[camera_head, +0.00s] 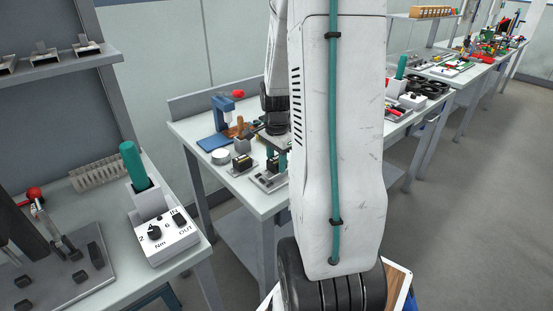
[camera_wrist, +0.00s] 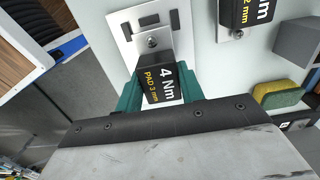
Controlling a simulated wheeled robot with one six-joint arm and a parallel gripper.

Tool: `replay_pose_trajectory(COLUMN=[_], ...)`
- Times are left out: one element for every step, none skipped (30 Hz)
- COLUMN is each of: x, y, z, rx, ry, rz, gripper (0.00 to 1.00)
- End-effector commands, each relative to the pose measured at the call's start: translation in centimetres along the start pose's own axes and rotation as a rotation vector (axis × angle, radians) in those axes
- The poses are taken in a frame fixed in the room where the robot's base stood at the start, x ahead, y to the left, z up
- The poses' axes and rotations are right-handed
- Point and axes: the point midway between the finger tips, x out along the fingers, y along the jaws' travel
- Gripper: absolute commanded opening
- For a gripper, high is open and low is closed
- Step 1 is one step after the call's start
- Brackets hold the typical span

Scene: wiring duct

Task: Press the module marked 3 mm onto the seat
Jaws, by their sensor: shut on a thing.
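The black module (camera_wrist: 160,85), printed "4 Nm" and "PAD 3 mm", is between the teal fingers of my gripper (camera_wrist: 160,90) in the wrist view. My gripper is shut on it. A pale metal plate with dark slots (camera_wrist: 128,32) lies just beyond the module, with a grey bracket and a screw. Whether the module touches the bracket or plate cannot be told. In the head view, my gripper (camera_head: 276,160) is low over a metal plate (camera_head: 268,183) on the middle bench, partly hidden by my arm. A second black module (camera_wrist: 236,12) is at the wrist view's top right, its print partly cut off.
A grey block (camera_wrist: 298,40) and a yellow-green sponge (camera_wrist: 280,95) are at the right in the wrist view. In the head view, a blue stand (camera_head: 222,115) and a white round thing (camera_head: 221,156) are left of my gripper. A torque unit (camera_head: 165,238) stands on the near left bench.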

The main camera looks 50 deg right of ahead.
Motion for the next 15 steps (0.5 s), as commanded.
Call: replay_pose_trajectory(x=[0.1, 0.2, 0.3, 0.4, 0.4, 0.5, 0.6, 0.7, 0.8, 0.8, 0.9, 1.0, 1.1, 1.2, 1.3], y=[0.0, 0.0, 0.0, 0.0, 0.0, 0.0, 0.0, 0.0, 0.0, 0.0, 0.0, 0.0, 0.0, 0.0, 0.0], z=[0.0, 0.0, 0.0, 0.0, 0.0, 0.0, 0.0, 0.0, 0.0, 0.0, 0.0, 0.0, 0.0, 0.0, 0.0], rx=[0.000, 0.000, 0.000, 0.000, 0.000, 0.000, 0.000, 0.000, 0.000, 0.000, 0.000, 0.000, 0.000, 0.000, 0.000], ry=[0.000, 0.000, 0.000, 0.001, 0.001, 0.001, 0.001, 0.001, 0.001, 0.001, 0.001, 0.000, 0.000, 0.000, 0.000], rz=[0.000, 0.000, -0.001, -0.001, -0.001, -0.001, -0.001, -0.001, -0.001, -0.001, -0.001, -0.001, -0.001, -0.001, 0.000], gripper=[0.06, 0.06, 0.06, 0.06, 0.06, 0.06, 0.06, 0.06, 0.06, 0.06, 0.06, 0.06, 0.06, 0.06, 0.06])
